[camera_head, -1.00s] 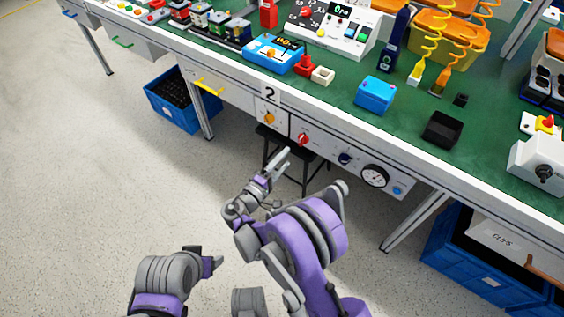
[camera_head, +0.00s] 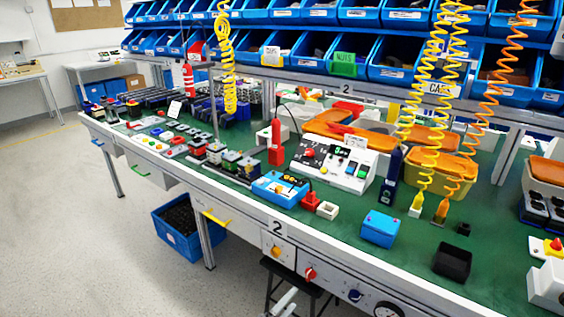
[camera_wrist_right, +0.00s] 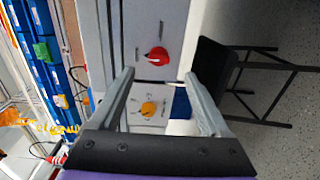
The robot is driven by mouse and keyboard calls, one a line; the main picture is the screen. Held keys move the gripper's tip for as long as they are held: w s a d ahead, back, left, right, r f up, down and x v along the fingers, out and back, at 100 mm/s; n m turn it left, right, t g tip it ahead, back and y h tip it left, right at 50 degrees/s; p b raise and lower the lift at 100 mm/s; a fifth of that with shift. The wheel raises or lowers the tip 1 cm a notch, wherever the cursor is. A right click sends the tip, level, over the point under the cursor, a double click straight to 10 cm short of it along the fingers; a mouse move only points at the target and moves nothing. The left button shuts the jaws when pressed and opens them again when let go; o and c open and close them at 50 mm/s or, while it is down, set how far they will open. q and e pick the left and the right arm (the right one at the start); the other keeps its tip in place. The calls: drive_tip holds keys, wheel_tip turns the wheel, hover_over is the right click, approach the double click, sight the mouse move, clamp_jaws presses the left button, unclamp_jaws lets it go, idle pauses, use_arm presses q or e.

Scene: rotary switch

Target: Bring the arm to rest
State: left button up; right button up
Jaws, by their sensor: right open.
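My right gripper (camera_head: 285,302) shows only as pale fingertips at the bottom edge of the head view, in front of the bench's front panel. In the right wrist view the right gripper (camera_wrist_right: 161,82) has its two grey fingers spread wide with nothing between them. Beyond them the panel carries a red rotary switch (camera_wrist_right: 158,57) and an orange rotary switch (camera_wrist_right: 148,108). In the head view the orange switch (camera_head: 276,252) and the red switch (camera_head: 310,274) sit clear of the fingers. The rest of the right arm is out of frame, and so is the left gripper.
A blue knob (camera_head: 355,295) and a partly cut-off gauge (camera_head: 388,309) are further right on the panel. A dark stool (camera_wrist_right: 222,85) stands close by the gripper. A blue crate (camera_head: 180,228) is under the bench. The floor at left is clear.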

drive_tip(key=s+d+r+m+g+y, duration=0.2)
drive_tip(key=s+d+g, duration=0.25)
drive_tip(key=d, duration=0.35)
drive_tip(key=s+d+r+m+g+y, duration=0.1)
drive_tip(key=s+d+r+m+g, duration=0.15)
drive_tip(key=s+d, duration=0.4)
drive_tip(key=s+d+m+g+y, duration=0.15)
drive_tip(key=s+m+y, duration=0.55)
drive_tip(key=s, duration=1.3)
use_arm(q)
wheel_tip(320, 180, up, 25)
drive_tip(key=w+t+p, duration=0.1)
drive_tip(key=p, duration=2.1)
use_arm(e)
wheel_tip(320, 180, up, 26)
drive_tip(key=shift+w+a+f+n+y, duration=0.25)
drive_tip(key=shift+a+n+y, duration=0.1)
drive_tip(key=shift+n+y, duration=0.1)
